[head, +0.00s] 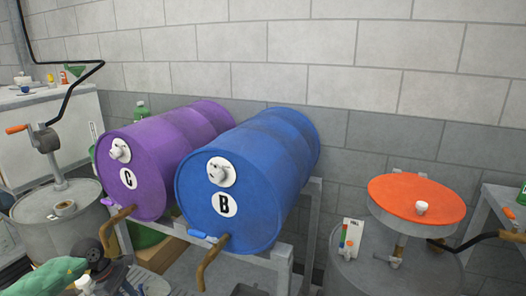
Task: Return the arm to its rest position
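My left gripper (118,277) seems to be the dark and light grey mechanism at the lower left edge of the view. It is partly cut off and cluttered, and its fingers cannot be made out. A green container (45,277) with a white cap lies tilted beside it. Whether they touch cannot be told. My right gripper cannot be made out. A purple drum marked C (133,188) and a blue drum marked B (240,182) lie on their sides on a rack, each with a white tap fitting on its face.
A grey rack (280,262) carries the drums, with brown curved spouts below. A grey drum with a crank pump (48,140) stands left. A block wall closes the back.

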